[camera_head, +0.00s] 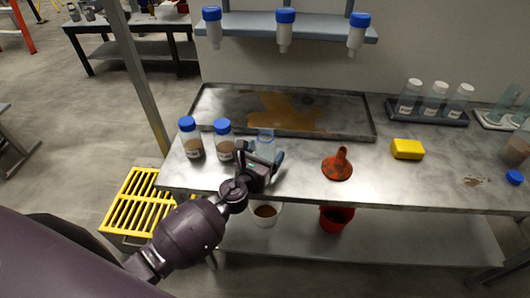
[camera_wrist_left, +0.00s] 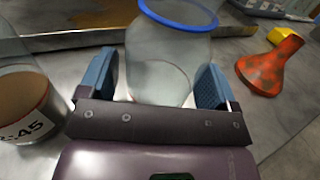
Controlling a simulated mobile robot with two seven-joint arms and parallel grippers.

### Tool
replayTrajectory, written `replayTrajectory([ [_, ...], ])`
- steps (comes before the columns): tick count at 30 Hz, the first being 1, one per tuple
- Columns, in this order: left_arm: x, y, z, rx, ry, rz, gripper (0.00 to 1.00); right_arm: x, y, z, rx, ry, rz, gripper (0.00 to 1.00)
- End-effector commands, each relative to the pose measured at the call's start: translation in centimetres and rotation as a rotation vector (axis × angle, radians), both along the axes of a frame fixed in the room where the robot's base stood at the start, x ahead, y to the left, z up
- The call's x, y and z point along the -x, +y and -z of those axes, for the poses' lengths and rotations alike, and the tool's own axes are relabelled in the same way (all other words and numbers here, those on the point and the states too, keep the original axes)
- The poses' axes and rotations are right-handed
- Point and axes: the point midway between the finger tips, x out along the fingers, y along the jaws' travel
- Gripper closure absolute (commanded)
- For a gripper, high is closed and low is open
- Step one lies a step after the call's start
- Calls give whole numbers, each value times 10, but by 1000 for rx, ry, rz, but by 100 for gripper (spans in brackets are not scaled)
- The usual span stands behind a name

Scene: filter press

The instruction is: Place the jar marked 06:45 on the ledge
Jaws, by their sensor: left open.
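Two blue-capped jars with brown contents, a left one (camera_head: 190,139) and a right one (camera_head: 223,141), stand upright on the bench. In the left wrist view, a jar (camera_wrist_left: 24,112) at the left edge has a label ending in "45"; its first digits are unclear. My left gripper (camera_head: 264,158) is open around a clear jar (camera_wrist_left: 166,62) with a blue rim, which looks empty. This jar stands between the fingers with no clear grip on it. A grey-blue wall shelf (camera_head: 300,28), possibly the ledge, is above the bench. My right gripper is out of view.
A stained metal tray (camera_head: 345,115) lies behind the jars. An orange funnel (camera_head: 338,165), a yellow block (camera_head: 407,149) and a rack of clear tubes (camera_head: 428,112) are to the right. Bottles with blue tops (camera_head: 284,30) hang at the shelf. A yellow grate (camera_head: 133,202) is at left.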

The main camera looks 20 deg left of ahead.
Motion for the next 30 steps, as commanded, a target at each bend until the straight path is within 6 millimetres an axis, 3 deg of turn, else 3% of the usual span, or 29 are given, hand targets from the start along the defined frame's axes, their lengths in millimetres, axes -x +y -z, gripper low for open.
replayTrajectory([
  [5, 2, 0, -4, 0, 0, 0, 16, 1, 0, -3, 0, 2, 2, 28],
  [21, 94, 11, -2, 0, 2, 0, 16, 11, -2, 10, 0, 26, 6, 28],
  [30, 118, 13, -2, -1, 1, 0, 16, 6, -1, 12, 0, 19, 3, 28],
])
